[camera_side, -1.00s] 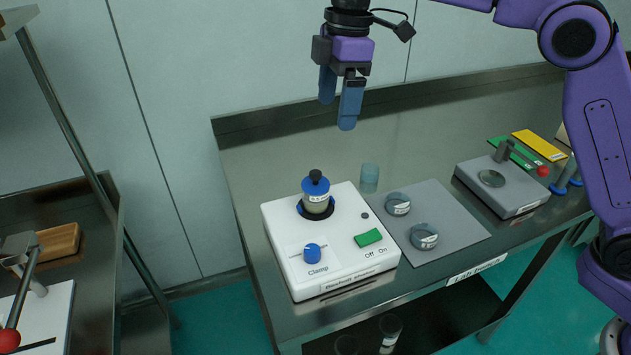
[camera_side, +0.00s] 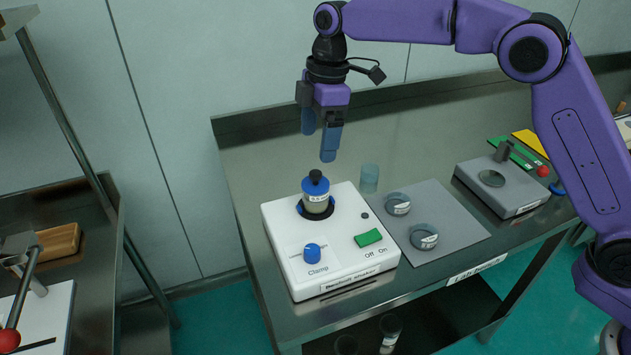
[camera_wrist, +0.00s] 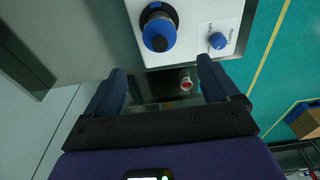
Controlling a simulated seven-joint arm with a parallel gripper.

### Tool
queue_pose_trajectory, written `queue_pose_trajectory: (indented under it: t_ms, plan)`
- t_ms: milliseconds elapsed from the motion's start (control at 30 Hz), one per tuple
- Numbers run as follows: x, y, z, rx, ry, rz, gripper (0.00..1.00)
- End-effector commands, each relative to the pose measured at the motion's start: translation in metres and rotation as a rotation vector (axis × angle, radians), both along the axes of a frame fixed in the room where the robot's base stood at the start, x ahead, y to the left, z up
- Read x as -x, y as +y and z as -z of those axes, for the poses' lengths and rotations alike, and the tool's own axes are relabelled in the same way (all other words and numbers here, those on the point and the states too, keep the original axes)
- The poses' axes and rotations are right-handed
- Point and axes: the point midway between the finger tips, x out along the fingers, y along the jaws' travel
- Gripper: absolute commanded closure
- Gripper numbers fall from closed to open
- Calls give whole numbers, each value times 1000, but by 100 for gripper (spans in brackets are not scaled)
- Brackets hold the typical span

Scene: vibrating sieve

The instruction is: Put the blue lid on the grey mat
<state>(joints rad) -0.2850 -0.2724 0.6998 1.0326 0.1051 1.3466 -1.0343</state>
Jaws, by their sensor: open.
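The blue lid (camera_side: 315,185) with a black knob sits on top of a labelled sieve container (camera_side: 317,204) standing in the white shaker (camera_side: 280,233). The lid also shows in the wrist view (camera_wrist: 159,33), near the top. The grey mat (camera_side: 455,228) lies flat to the right of the shaker. My gripper (camera_side: 318,143) is open and empty, above and slightly behind the lid. In the wrist view its two fingers (camera_wrist: 160,88) are spread wide with nothing between them.
Two grey ring-shaped pieces (camera_side: 398,204) (camera_side: 424,237) lie on the mat; its right part is bare. A clear cup (camera_side: 369,178) stands behind the mat's left corner. The shaker has a blue clamp knob (camera_side: 312,253) and green switch (camera_side: 368,237). A grey device (camera_side: 500,183) stands further right.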

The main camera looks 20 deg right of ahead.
Motion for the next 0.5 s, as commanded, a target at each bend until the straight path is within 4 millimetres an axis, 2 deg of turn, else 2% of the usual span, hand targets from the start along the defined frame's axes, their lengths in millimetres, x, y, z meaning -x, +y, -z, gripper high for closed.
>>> queue_pose_trajectory:
  t_ms: [133, 367, 500]
  plan:
    - [0, 2, 24, 1, 3, 1, 12]
    - [0, 4, 39, 0, 1, 1, 12]
    - [1, 4, 54, 2, 3, 0, 12]
